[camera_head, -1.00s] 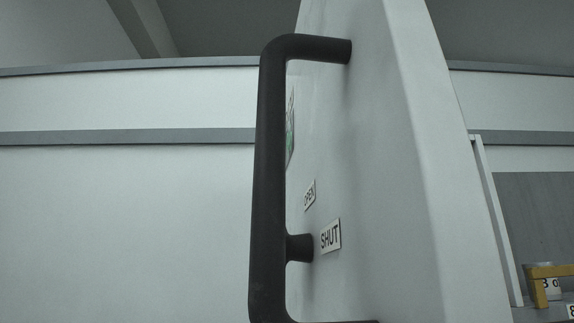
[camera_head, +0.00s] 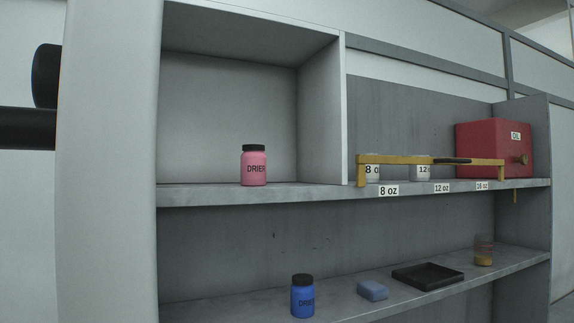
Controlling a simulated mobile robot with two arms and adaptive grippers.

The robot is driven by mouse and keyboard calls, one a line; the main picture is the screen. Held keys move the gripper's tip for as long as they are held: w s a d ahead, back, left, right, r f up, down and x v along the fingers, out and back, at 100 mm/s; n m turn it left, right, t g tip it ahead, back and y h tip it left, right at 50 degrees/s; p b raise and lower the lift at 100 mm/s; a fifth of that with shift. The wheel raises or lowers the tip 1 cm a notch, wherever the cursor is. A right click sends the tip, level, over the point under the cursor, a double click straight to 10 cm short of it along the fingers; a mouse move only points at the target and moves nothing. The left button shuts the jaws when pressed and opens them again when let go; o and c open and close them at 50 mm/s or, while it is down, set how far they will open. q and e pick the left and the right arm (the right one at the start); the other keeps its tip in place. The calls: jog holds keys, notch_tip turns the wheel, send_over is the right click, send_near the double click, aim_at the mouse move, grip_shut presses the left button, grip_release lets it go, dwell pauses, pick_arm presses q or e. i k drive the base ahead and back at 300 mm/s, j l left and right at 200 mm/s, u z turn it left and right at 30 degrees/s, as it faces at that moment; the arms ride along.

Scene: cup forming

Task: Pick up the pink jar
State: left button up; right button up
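The pink jar (camera_head: 254,168) has a black lid and a label reading "DRIER". It stands upright on the upper shelf (camera_head: 205,196), inside an open-fronted grey compartment, near the shelf's front edge. Nothing is touching it and its front is unobstructed. Neither of my grippers shows in the head view.
An open door (camera_head: 108,170) with a black handle (camera_head: 45,77) stands at the left. A yellow bar (camera_head: 430,160) crosses before cups right of the compartment, near a red oil box (camera_head: 488,148). Below are a blue jar (camera_head: 302,298), blue block (camera_head: 372,290), black tray (camera_head: 428,276) and amber-filled container (camera_head: 483,251).

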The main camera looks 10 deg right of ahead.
aim_at(253, 160)
jog(key=l+u, duration=0.3)
jog(key=k+l+u, duration=0.25)
jog(key=l, duration=0.25)
jog(key=l+u, duration=0.3)
jog(key=k+l+u, duration=0.3)
jog(key=i+l, duration=0.05)
jog(key=l, duration=0.1)
